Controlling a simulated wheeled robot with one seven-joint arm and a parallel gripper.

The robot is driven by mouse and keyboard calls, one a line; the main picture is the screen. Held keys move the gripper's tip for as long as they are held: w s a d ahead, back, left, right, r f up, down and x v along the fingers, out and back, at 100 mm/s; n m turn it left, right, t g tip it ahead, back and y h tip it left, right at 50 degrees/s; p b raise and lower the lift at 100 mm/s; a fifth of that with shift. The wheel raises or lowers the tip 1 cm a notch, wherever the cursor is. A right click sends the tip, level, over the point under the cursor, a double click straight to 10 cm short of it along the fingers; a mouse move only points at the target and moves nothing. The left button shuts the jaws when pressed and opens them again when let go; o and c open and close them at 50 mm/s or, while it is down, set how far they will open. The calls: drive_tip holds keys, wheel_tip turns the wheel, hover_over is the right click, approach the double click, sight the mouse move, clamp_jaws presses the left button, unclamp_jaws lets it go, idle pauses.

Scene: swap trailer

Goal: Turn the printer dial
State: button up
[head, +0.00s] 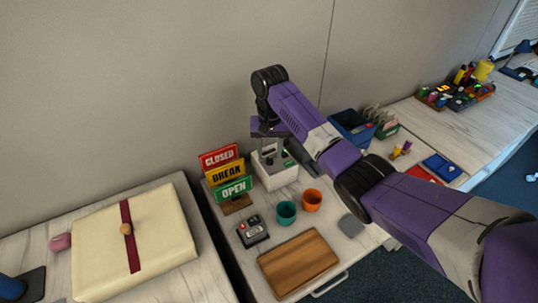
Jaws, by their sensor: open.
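A white box-shaped device (277,178), which looks like the printer, stands against the wall at the back of the middle table. My gripper (274,150) is above it, pointing down, with its fingers at or just over the device's top. The gripper is open. I cannot tell whether the fingers touch the device. No dial can be made out; the gripper and my arm cover part of the device's top and right side.
Stacked CLOSED, BREAK and OPEN signs (228,176) stand just left of the device. In front are a teal cup (286,213), an orange cup (312,201), a small dark keypad device (253,231) and a wooden board (299,264). A blue bin (351,129) is behind my arm.

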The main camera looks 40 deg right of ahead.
sight(270, 161)
drive_tip(key=shift+f, duration=1.05)
clamp_jaws()
